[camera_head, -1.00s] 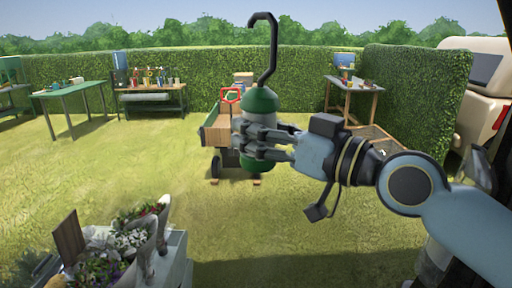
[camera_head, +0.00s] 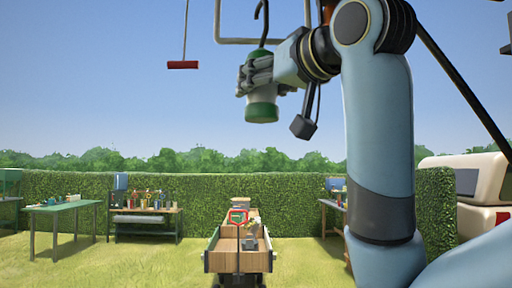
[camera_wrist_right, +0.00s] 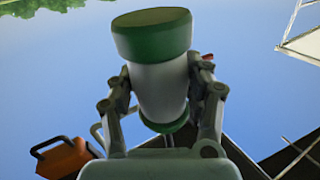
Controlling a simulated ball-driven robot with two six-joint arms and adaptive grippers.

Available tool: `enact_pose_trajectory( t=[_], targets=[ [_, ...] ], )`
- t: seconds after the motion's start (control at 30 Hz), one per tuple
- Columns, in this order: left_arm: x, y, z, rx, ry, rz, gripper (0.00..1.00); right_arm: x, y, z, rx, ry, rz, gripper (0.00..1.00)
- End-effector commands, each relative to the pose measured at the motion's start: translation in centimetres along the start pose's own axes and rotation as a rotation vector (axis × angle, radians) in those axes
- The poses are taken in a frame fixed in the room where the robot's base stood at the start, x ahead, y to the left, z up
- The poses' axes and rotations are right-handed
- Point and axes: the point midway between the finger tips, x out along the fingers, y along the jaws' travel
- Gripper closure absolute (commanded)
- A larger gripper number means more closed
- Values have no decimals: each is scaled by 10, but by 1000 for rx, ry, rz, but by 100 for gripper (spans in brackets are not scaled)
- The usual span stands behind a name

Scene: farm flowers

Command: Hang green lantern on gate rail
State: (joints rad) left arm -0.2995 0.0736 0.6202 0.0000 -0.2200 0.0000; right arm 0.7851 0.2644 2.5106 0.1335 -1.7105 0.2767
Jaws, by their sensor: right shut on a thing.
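The green lantern (camera_head: 262,108) has a pale body between green ends and a dark hook (camera_head: 263,20) rising from its top. My right gripper (camera_head: 252,78) is shut around its body and holds it high, roughly upright, against the sky. In the right wrist view the lantern (camera_wrist_right: 155,85) sits between both fingers, with one green end towards the camera. A pale tube rail (camera_head: 245,41) crosses the top of the head view near the hook. I cannot tell whether they touch, and the hook's tip is not clear. My left gripper is not in view.
A red bar (camera_head: 183,65) hangs on a thin rod left of the rail. A wooden cart (camera_head: 225,262) stands below on the grass. Tables (camera_head: 60,207) line the hedge. An orange object (camera_wrist_right: 65,158) shows in the wrist view. Open sky surrounds the lantern on its left.

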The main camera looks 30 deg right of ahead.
Motion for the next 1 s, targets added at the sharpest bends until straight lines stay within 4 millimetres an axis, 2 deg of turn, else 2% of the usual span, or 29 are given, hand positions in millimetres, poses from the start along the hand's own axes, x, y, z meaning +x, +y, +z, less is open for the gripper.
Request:
enact_pose_trajectory(
  t=[0.03, 0.13, 0.37, 0.57, 1.0],
  targets=[
    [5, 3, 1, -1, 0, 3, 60, -7, -3, -13, 2, 11, -6, 93],
    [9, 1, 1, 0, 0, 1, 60, -18, -6, -29, 3, 7, -11, 93],
    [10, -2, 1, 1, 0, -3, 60, -29, -7, -44, 4, -2, -12, 93],
    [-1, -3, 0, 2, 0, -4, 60, -20, -1, -47, 4, -7, -6, 93],
    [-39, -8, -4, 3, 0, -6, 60, 5, 11, -49, 9, -6, -4, 93]
  ],
)
